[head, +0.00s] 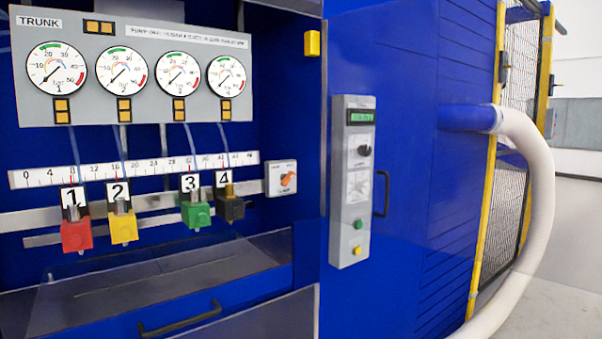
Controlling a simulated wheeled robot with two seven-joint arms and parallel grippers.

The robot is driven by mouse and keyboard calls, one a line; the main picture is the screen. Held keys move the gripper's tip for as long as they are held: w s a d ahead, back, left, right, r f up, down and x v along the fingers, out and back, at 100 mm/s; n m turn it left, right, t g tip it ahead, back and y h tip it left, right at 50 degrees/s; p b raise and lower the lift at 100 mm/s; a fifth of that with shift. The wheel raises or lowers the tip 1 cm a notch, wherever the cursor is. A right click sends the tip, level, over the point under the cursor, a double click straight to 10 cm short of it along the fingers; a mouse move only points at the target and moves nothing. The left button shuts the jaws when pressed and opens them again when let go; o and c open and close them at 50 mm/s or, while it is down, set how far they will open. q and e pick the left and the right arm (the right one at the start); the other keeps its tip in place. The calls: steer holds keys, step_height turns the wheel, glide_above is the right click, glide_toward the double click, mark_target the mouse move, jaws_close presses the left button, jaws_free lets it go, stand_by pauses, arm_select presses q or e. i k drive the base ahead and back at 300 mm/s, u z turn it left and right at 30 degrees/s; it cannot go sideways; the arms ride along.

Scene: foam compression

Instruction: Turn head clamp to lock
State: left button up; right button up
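A small white plate with an orange rotary handle (288,180) is fixed on the blue machine, right of the numbered blocks. The handle is tilted, and the label under it is too blurred to read. A grey control panel (351,245) to its right carries a black rotary knob (364,150), a small green display and two buttons. I cannot tell for sure which of these is the head clamp. Neither of my grippers is in view.
Red (76,236), yellow (123,229), green (196,216) and black (231,208) blocks hang below a ruler strip (130,170). A gauge panel (135,66) is above. A drawer handle (180,320) and a door handle (381,193) stick out. A white hose (541,190) curves at right.

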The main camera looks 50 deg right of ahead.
mark_target(285, 179)
steer(key=z, duration=1.15)
steer(key=i, duration=1.05)
steer(key=z, duration=1.15)
